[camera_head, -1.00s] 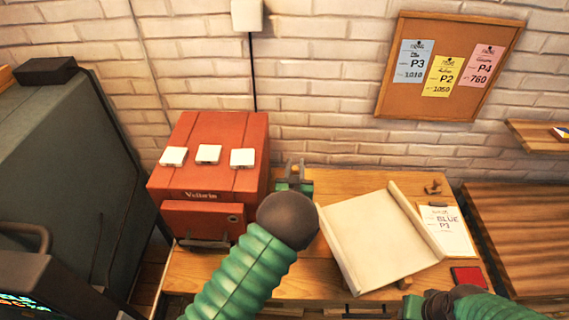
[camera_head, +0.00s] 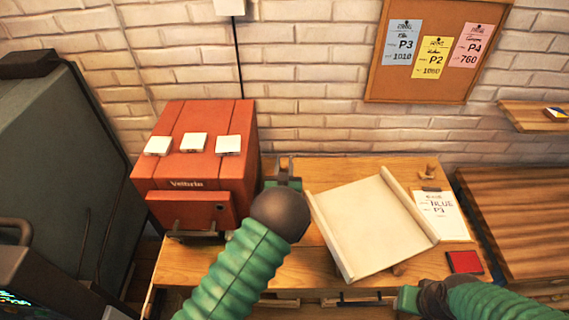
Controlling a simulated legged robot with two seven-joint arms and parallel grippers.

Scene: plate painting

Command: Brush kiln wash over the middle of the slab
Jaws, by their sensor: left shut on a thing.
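A cream sheet with rolled left and right edges (camera_head: 365,225) lies at a slant on the wooden table; I cannot tell whether it is the slab or a cloth. No kiln wash pot can be made out. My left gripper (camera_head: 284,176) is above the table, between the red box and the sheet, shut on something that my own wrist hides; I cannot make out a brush. My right gripper (camera_head: 405,298) is low at the table's front edge, below the sheet. Whether its jaws are open does not show.
A red box (camera_head: 203,155) with three white tiles on top stands left on the wooden table (camera_head: 185,265). A clipboard (camera_head: 440,215) reading BLUE P3, a red square (camera_head: 465,262) and a small wooden item (camera_head: 428,172) lie right. A corkboard (camera_head: 436,88) hangs behind.

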